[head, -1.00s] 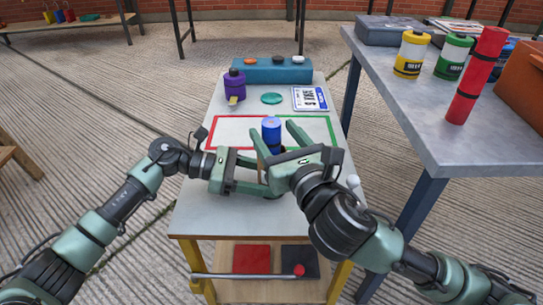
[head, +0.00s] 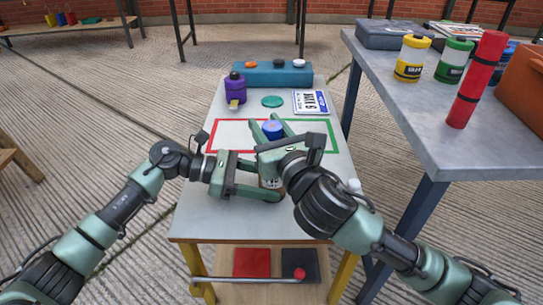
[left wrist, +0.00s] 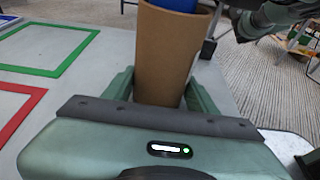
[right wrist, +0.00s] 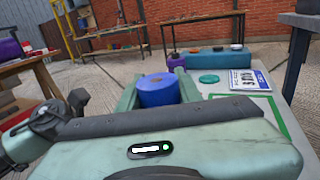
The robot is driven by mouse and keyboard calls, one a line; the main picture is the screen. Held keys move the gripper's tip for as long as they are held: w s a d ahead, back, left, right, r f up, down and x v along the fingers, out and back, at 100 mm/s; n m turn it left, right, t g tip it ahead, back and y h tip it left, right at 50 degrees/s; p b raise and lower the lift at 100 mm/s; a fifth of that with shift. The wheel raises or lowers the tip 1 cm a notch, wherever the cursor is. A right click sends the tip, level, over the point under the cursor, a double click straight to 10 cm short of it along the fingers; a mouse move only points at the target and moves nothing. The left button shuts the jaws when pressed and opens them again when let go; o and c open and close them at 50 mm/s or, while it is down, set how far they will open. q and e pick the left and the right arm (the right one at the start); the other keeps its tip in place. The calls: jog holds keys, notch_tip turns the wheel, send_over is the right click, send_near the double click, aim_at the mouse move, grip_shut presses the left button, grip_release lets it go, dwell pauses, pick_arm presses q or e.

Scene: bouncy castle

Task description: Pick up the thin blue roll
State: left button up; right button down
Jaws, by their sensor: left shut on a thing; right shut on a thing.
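The thin blue roll (head: 272,128) stands upright at the middle of the narrow table, and its top also shows in the right wrist view (right wrist: 158,90). A brown cardboard tube (left wrist: 162,55) stands below the blue part; I cannot tell whether the two are one piece. My right gripper (head: 270,131) is shut on the blue roll, with a finger on each side. My left gripper (head: 272,183) is lower and shut on the brown tube. The tube's lower end is hidden by my grippers.
The narrow table (head: 210,215) has red and green outlined rectangles. Behind them are a purple container (head: 235,91), a teal disc (head: 272,101), a number card (head: 310,101) and a teal box (head: 272,74). A grey table (head: 425,130) at right holds a red roll (head: 476,80) and canisters.

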notch_tip(320, 180, up, 18)
dwell(0.5)
pick_arm(q)
jog(key=o, duration=1.1)
jog(key=shift+c, duration=0.2)
jog(key=shift+a, duration=0.1)
